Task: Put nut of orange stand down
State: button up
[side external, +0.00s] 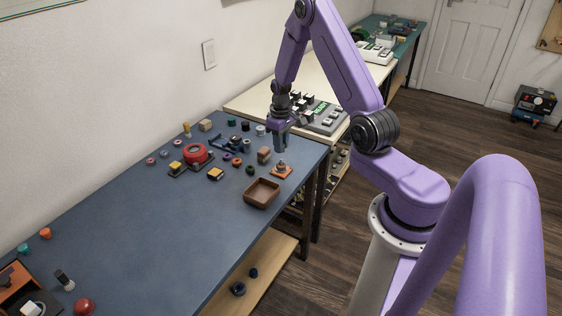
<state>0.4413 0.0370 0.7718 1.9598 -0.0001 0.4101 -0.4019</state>
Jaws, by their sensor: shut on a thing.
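The orange stand (282,172) is a small flat orange base on the right part of the blue table, with a short greyish upright piece (282,163) in its middle. My gripper (282,145) points down just above the stand, with a small gap between fingertips and upright. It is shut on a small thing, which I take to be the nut. The nut is too small and too hidden by the fingers to make out.
A brown open tray (262,193) lies in front of the stand. A brownish block (264,155) stands close on its left. Several small parts and a red round piece (195,153) lie further left. The middle of the blue table (160,230) is clear.

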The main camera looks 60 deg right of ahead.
jog(key=shift+a, duration=0.1)
jog(key=s+a+r+n, duration=0.2)
jog(key=a+n, duration=0.1)
jog(key=a, duration=0.5)
jog(key=s+a+r+n, duration=0.2)
jog(key=a, duration=0.5)
send_over(235, 184)
jog(key=shift+n, duration=0.3)
jog(key=f, duration=0.9)
jog(key=shift+s+a+f, duration=0.1)
jog(key=shift+s, duration=0.2)
jog(key=shift+w+f, duration=0.2)
jog(key=shift+f, duration=1.6)
jog(key=shift+f, duration=0.15)
jog(key=o, duration=0.9)
